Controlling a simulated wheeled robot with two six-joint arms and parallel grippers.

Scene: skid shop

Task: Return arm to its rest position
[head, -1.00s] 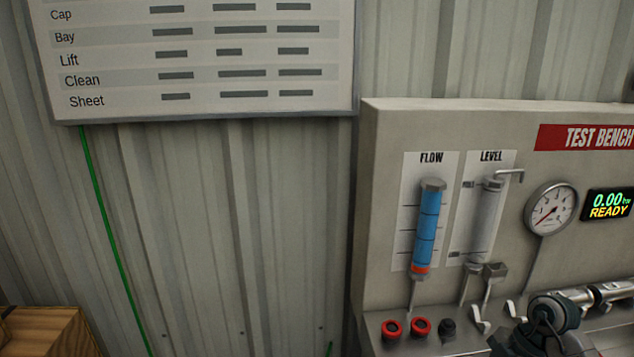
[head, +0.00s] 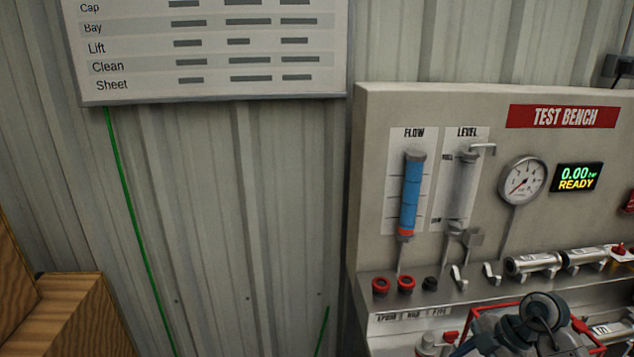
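Part of what looks like my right arm (head: 540,315) shows at the bottom right in the head view, as dark grey-teal rounded joints. It stands in front of the test bench (head: 372,190) and hides part of its lower front. No fingertips of my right gripper can be made out. My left arm and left gripper do not show.
The bench carries a blue flow tube (head: 411,195), a level tube (head: 461,185), a round gauge (head: 522,181) and a display (head: 577,177) reading 0.00 READY. Red caps (head: 381,286) and metal cylinders (head: 532,264) lie on its ledge. Wooden crates (head: 75,315) stand at left.

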